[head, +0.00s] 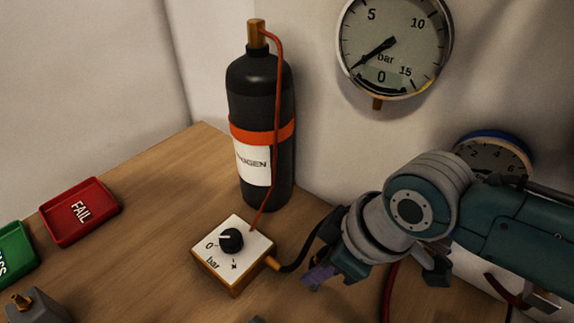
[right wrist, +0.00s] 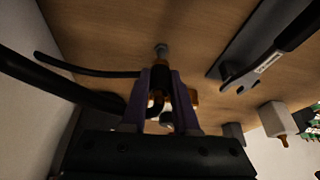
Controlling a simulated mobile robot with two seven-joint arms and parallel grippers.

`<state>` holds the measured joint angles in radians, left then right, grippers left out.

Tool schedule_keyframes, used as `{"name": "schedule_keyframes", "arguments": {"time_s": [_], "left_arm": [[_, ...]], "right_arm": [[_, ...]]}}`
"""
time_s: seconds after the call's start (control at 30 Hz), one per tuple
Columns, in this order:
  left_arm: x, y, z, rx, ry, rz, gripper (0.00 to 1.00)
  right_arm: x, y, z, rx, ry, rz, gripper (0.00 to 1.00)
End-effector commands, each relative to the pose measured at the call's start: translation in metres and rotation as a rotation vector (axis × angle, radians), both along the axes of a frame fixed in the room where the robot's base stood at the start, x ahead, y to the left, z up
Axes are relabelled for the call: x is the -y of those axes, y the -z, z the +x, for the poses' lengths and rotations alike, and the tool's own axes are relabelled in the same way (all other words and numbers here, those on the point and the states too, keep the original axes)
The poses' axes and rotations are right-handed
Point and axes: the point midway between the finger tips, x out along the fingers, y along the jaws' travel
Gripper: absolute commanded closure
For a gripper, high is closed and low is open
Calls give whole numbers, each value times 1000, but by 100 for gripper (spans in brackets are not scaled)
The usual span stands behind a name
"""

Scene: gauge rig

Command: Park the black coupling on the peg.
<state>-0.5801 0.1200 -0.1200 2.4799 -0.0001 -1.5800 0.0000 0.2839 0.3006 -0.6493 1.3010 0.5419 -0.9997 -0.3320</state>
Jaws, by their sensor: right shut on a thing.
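My right gripper (head: 322,274) is low over the table, to the right of the white regulator box, with purple fingertips. In the head view the coupling is hidden by the gripper. My left gripper is not in view.
The regulator box (head: 232,255) stands in front of the black nitrogen bottle (head: 262,110). A red FAIL tray (head: 80,211) and a green tray (head: 12,252) lie at the left. A large gauge (head: 395,45) hangs on the wall. A dark slab (right wrist: 252,48) lies right of the post.

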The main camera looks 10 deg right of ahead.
Motion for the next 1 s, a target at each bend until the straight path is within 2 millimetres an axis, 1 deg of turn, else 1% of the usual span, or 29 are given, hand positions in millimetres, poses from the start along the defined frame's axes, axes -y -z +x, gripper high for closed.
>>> {"name": "schedule_keyframes", "arguments": {"time_s": [0.17, 1.0], "left_arm": [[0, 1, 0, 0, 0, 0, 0], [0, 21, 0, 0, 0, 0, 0]], "right_arm": [[0, 1, 0, 0, 0, 0, 100], [0, 24, 0, 0, 0, 0, 100]]}}
